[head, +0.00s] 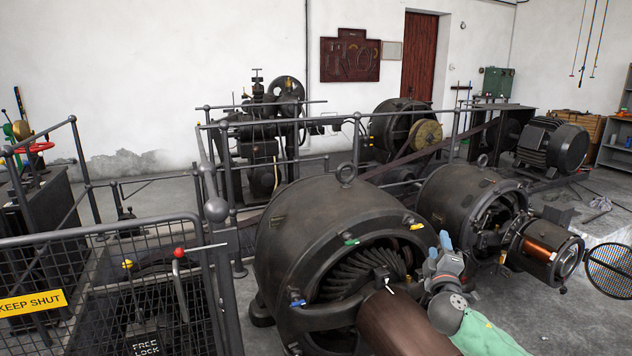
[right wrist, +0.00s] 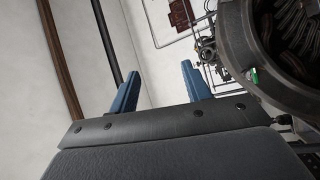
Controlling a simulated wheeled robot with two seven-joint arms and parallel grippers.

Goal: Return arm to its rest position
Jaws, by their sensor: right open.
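My right arm (head: 484,334), with a green sleeve, comes in from the bottom, right of the middle, in the head view. My right gripper (head: 440,246) is raised in front of the gap between two large dynamos and hides part of them. In the right wrist view its two blue fingers (right wrist: 160,72) stand wide apart, open, with nothing between them. A pale wall shows behind them, and a dark round dynamo housing (right wrist: 240,50) is at the upper right. My left gripper is not in view.
The near dynamo (head: 310,225) is just left of my right gripper. Another dynamo (head: 455,195) stands behind, with a copper-coloured cylinder (head: 545,243) and a mesh disc (head: 610,270) to the right. A mesh gate (head: 100,235) and railings are at the left. Grey floor (head: 520,310) shows at lower right.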

